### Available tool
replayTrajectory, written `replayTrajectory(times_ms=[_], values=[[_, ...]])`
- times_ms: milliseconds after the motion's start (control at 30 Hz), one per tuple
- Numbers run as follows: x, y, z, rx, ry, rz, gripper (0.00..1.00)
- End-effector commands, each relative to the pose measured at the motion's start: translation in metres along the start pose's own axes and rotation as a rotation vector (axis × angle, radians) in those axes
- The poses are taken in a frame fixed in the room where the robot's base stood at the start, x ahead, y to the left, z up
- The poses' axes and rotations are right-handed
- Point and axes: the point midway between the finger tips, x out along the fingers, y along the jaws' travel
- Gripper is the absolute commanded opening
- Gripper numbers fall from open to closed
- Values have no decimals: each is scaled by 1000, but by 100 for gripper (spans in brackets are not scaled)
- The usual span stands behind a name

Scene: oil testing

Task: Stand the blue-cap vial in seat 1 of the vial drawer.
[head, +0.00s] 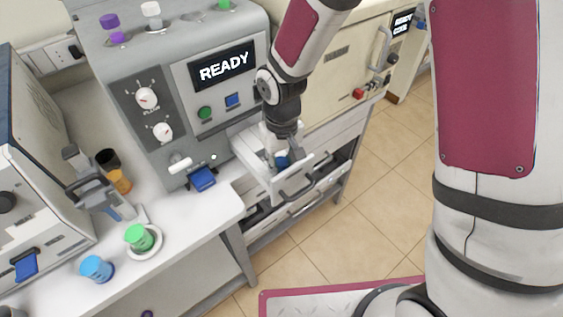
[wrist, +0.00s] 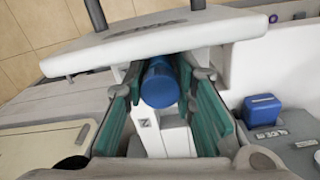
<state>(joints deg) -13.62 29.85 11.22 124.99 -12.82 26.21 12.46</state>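The blue-cap vial (wrist: 160,85) is between the teal-padded fingers of my gripper (wrist: 161,78), inside the open vial drawer. The pads lie close along both sides of the cap and appear to grip it. The vial's body is hidden below the cap. In the head view, my gripper (head: 284,152) points down into the white vial drawer (head: 262,181), with the blue cap (head: 282,161) just below it. A dark mark resembling a 2 (wrist: 145,123) shows on a white part beside the vial. Which seat the vial is over, and whether it is seated, I cannot tell.
The drawer's front panel (wrist: 150,34) stands close beyond the fingers. The grey machine (head: 165,75) reads READY. Tiled floor (head: 385,160) lies open at right.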

Motion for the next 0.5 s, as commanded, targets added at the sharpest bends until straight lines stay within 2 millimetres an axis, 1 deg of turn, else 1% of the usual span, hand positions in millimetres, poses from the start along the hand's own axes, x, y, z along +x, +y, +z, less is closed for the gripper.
replayTrajectory(times_ms=[33, 67, 367, 500], values=[[0, 0, 0, 0, 0, 0, 39], [0, 0, 0, 0, 0, 0, 43], [-1, 0, 0, 0, 1, 0, 43], [-10, 0, -1, 0, 3, 0, 43]])
